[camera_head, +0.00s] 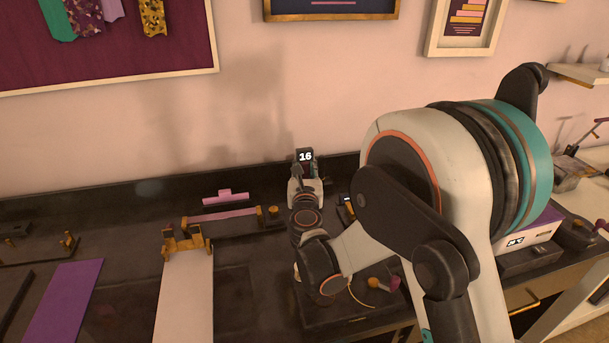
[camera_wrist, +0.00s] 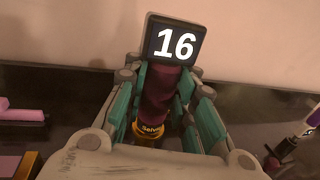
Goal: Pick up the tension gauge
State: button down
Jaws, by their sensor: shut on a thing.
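The tension gauge (camera_head: 305,156) is a dark upright device with a square screen showing a white 16. In the wrist view the gauge (camera_wrist: 173,42) has a dark purple body and a yellow band with lettering low down. My gripper (camera_head: 298,178) is shut around its body, below the screen. In the wrist view the teal and grey fingers of my gripper (camera_wrist: 166,90) sit on both sides of the body. The gauge's lower end is hidden, so I cannot tell whether it touches the bench.
The dark bench (camera_head: 110,205) runs along the pink wall. To the left are a pink T-shaped piece (camera_head: 226,197), a pink strip between brass-coloured posts (camera_head: 222,214), a pale board (camera_head: 185,300) and a purple sheet (camera_head: 65,300). A small purple-and-yellow item (camera_head: 381,284) lies near the front.

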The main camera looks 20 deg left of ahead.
notch_tip(320, 180, up, 15)
jog(key=p, duration=0.4)
jog(key=c, duration=2.1)
grip_release()
grip_shut()
jog(key=shift+a, duration=0.1)
